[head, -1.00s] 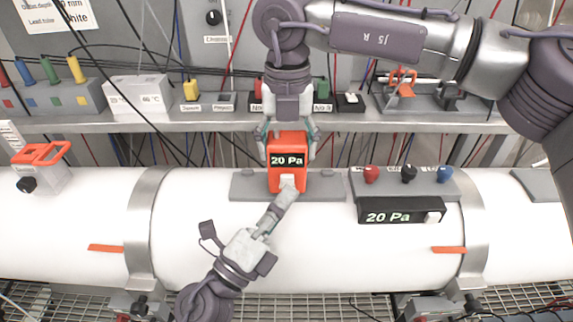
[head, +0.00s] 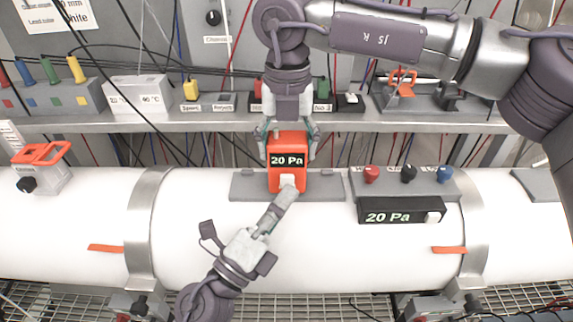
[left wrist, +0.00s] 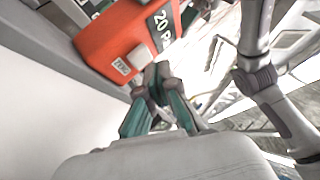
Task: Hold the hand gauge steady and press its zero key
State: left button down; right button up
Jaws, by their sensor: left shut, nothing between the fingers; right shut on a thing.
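The orange hand gauge (head: 287,145) stands on a grey plate (head: 246,186) on top of the white pipe, its display reading 20 Pa. My right gripper (head: 288,152) comes down from above and is shut on the gauge, one finger on each side. My left gripper (head: 288,190) is shut and empty, its tips at the white key (head: 288,180) low on the gauge's face. In the left wrist view the closed fingertips (left wrist: 158,74) are right beside the white key (left wrist: 142,57); I cannot tell whether they touch it. A small label (left wrist: 121,66) sits near the key.
A black display box (head: 400,212) also reading 20 Pa, with a white button, sits at the right, below red, black and blue knobs. An orange-handled device (head: 40,165) stands at the far left. A shelf (head: 200,122) with several boxes and hanging cables runs behind.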

pick_arm(q)
jog(key=shift+w, duration=0.1)
jog(key=shift+w, duration=0.55)
dwell(0.4)
jog(key=shift+s, duration=0.7)
jog(key=shift+s, duration=0.15)
jog(key=s, duration=0.5)
jog(key=shift+s, duration=0.4)
